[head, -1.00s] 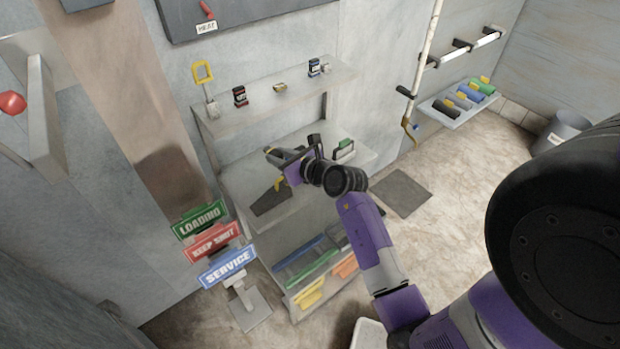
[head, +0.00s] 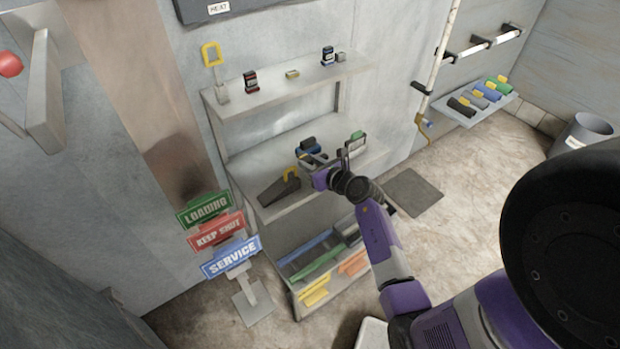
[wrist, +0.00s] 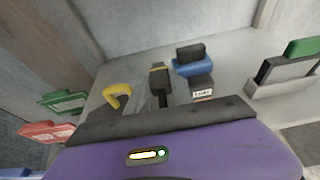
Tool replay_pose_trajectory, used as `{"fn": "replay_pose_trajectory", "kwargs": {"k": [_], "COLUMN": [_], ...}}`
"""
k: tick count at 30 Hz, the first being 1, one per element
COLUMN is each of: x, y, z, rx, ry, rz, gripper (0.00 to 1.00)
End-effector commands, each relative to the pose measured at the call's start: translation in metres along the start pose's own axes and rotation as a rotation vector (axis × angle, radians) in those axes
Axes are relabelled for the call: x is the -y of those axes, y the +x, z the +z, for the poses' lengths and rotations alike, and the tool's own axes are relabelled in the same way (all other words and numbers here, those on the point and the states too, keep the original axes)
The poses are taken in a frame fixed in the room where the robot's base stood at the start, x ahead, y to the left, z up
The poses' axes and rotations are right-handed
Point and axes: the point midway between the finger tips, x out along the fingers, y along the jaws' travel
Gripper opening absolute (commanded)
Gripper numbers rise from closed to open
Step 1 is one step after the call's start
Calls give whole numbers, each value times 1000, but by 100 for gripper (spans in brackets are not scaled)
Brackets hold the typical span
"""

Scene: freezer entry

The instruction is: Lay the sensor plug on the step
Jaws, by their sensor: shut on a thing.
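My gripper (head: 312,162) is over the middle shelf (head: 245,172) of the grey rack. In the wrist view a small black piece with a yellow band (wrist: 159,80) stands upright between the fingers, and my gripper appears shut on it; it looks like the sensor plug. Its lower end is hidden by the gripper body, so I cannot tell whether it touches the shelf. I cannot make out for sure which surface is the step.
A blue block with a black top (wrist: 193,62) and a small labelled grey box (wrist: 201,88) stand close to the right. A green-topped holder (head: 356,143) stands at the shelf's right. Sign boards (head: 216,234) stand left.

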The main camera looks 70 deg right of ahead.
Motion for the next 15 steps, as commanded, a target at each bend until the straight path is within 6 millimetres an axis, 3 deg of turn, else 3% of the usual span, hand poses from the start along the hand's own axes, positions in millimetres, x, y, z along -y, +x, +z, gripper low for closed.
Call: {"fn": "replay_pose_trajectory", "kwargs": {"k": [15], "x": [0], "y": [19], "z": [-51], "rx": [1], "ry": [1], "rz": [0], "gripper": [0]}}
